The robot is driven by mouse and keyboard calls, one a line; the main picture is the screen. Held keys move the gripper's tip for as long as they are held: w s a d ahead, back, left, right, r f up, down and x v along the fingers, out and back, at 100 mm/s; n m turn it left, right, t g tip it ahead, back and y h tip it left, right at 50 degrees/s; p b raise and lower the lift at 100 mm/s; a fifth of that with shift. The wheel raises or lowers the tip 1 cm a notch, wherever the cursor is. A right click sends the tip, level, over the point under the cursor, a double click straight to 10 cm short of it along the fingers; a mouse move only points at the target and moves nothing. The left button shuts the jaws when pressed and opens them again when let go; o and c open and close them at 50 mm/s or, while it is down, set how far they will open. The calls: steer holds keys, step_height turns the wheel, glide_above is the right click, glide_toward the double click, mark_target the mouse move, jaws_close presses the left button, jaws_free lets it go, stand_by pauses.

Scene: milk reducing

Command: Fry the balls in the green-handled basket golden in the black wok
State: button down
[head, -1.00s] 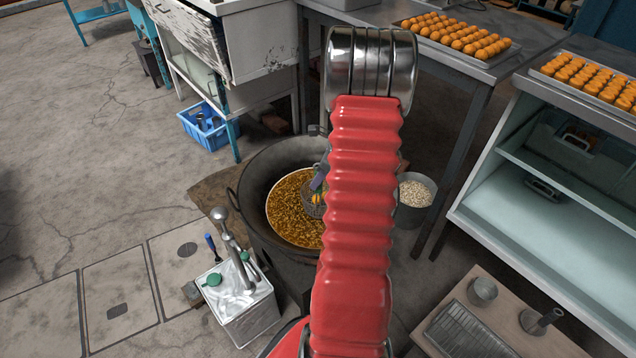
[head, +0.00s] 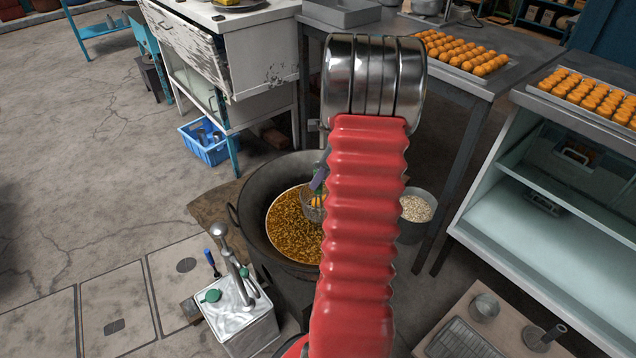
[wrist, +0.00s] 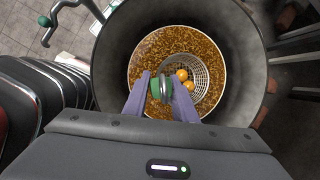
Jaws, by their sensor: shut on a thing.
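The black wok (head: 252,190) stands left of my arm in the head view, with bubbling golden-brown oil in it. In the wrist view the wok (wrist: 235,40) fills the middle. My gripper (wrist: 161,88) is shut on the green handle (wrist: 154,88) of the wire basket (wrist: 203,77). The basket is over or in the oil at the right of the wok; its depth is hard to tell. Orange-yellow balls (wrist: 188,86) lie in it. In the head view my arm hides much of the basket (head: 312,208), and my gripper (head: 318,185) shows only partly.
A pot of pale grains (head: 416,209) is right of my arm. Trays of orange balls (head: 466,52) sit on the back-right tables. A blue crate (head: 208,148) lies on the floor, which is open at left.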

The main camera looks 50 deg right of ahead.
mark_target(316, 160)
steer(key=shift+r, duration=2.05)
stand_by(0.4)
steer(key=shift+r, duration=2)
